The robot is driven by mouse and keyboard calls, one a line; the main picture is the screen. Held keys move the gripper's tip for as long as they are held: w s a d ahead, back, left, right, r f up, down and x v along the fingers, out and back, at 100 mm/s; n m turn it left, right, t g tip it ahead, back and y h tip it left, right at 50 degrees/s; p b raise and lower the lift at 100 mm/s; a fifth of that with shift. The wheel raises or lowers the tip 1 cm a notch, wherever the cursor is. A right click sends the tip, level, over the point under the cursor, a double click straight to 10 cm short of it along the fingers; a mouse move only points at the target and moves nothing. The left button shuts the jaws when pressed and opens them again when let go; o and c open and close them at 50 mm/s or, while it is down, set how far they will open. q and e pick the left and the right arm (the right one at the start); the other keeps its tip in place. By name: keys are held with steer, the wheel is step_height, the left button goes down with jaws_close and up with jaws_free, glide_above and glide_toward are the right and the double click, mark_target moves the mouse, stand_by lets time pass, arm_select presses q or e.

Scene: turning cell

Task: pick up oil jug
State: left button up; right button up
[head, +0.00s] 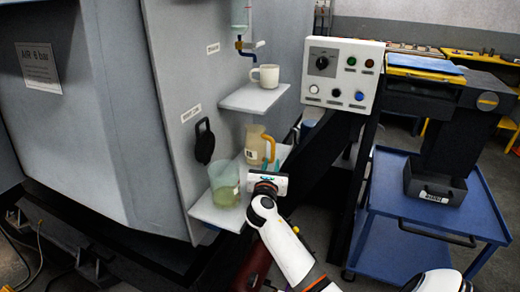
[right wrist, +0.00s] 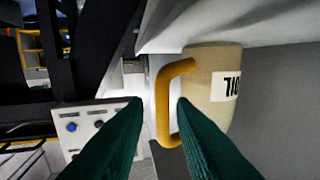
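The oil jug (head: 255,142) is cream with a yellow handle (head: 270,147) and stands on the lower shelf of the grey machine. In the right wrist view the jug (right wrist: 210,75) appears upside down with a black-lettered label, and its handle (right wrist: 163,100) shows in the gap between my fingers. My right gripper (head: 268,169) is at the handle side of the jug. Its green fingers (right wrist: 160,105) are open, one on each side of the handle, and look not closed on it. Whether a finger touches the handle I cannot tell. My left gripper is not in view.
A white mug (head: 265,76) sits on the upper shelf (head: 252,101) above. A control box (head: 338,72) and a blue cart (head: 395,190) stand to the right.

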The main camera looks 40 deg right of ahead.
mark_target(272, 156)
steer(key=x, duration=0.5)
steer(key=shift+w+d+r, duration=0.1)
steer(key=shift+w+d, duration=0.1)
steer(key=shift+w, duration=0.15)
steer(key=shift+a, duration=0.1)
jaws_close()
